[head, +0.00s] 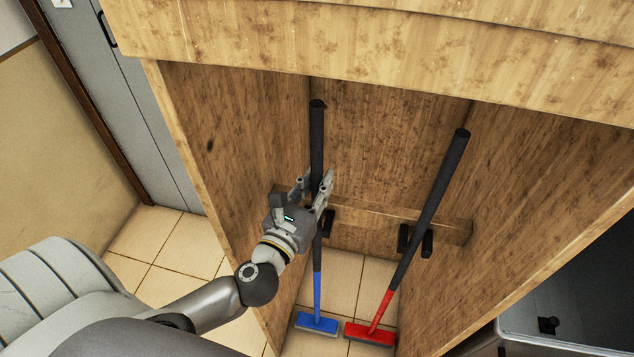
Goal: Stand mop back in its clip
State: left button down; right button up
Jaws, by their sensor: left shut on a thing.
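The blue mop (317,285) stands nearly upright at the left inside the wooden shelving, its blue head on the tiled floor and its dark handle rising. My left gripper (318,184) is shut on its dark handle, in front of the rail. A black clip (328,223) shows on the rail just right of this handle; my gripper partly hides it, so I cannot tell whether the handle is inside it. The red mop (378,310) leans to the right, its head on the floor and its handle passing by a second black clip (427,243). My right gripper is not in view.
The wooden rail (365,215) runs across the back. Wooden side walls (215,140) close the bay left and right, and a thick top board (380,45) overhangs it. The red mop stands close by on the right. A dark appliance (575,300) is at lower right.

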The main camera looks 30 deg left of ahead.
pick_arm(q)
jog(key=shift+f+b, duration=0.45)
jog(key=shift+f, duration=0.05)
jog(key=c, duration=1.3)
grip_release()
jog(key=shift+o, duration=0.3)
jog(key=shift+f, duration=0.15)
jog(key=shift+s, duration=0.15)
jog(key=s, duration=1.1)
jog(key=shift+s+d, duration=0.25)
jog(key=shift+s, duration=0.1)
